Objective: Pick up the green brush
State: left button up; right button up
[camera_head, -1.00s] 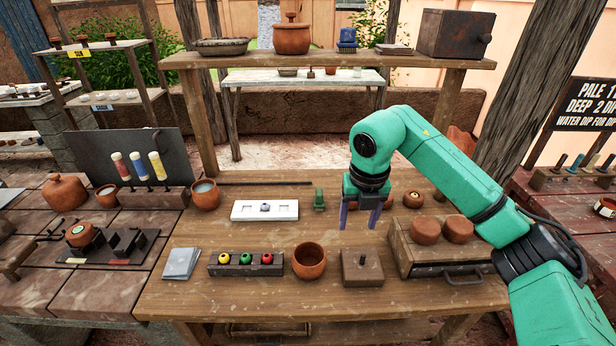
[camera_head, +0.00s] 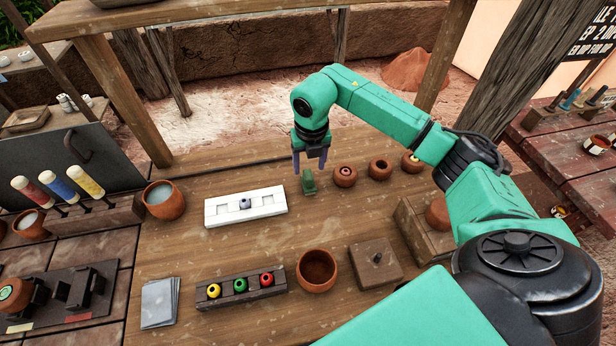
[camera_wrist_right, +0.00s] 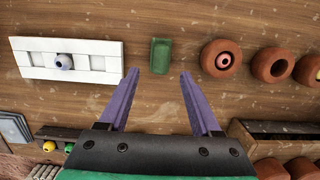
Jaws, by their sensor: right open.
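The green brush (camera_head: 308,182) stands on the wooden table, right of the white tray. In the right wrist view the brush (camera_wrist_right: 160,55) shows as a small green block beyond the fingertips, a little nearer the left finger. My right gripper (camera_head: 310,167) is open and empty, with its purple fingers pointing down just above and behind the brush in the head view. In the right wrist view the open fingers (camera_wrist_right: 158,75) have bare table between them, and no contact with the brush shows. My left gripper is not in view.
A white tray (camera_head: 222,213) holding a small bead lies left of the brush. Small clay pots (camera_head: 345,176) stand close on its right. A larger clay bowl (camera_head: 317,271), a wooden lidded box (camera_head: 375,262) and a bead rack (camera_head: 240,305) stand nearer. Bare table lies between.

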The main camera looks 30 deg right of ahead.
aim_at(308, 174)
jog(key=f+p, duration=0.1)
jog(key=f, duration=0.1)
jog(key=w+f+p, duration=0.1)
jog(key=f, duration=0.2)
jog(key=shift+d+f, duration=0.15)
jog(key=shift+f, duration=0.3)
jog(key=shift+w, duration=0.15)
grip_shut()
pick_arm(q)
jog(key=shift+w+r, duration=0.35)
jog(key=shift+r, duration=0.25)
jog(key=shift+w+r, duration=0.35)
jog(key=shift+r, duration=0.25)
pick_arm(e)
jog(key=shift+r, duration=0.1)
jog(key=shift+r, duration=0.3)
pick_arm(q)
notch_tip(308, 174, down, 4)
jog(key=b, duration=0.3)
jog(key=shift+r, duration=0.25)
pick_arm(e)
notch_tip(308, 174, up, 19)
jog(key=shift+r, duration=0.15)
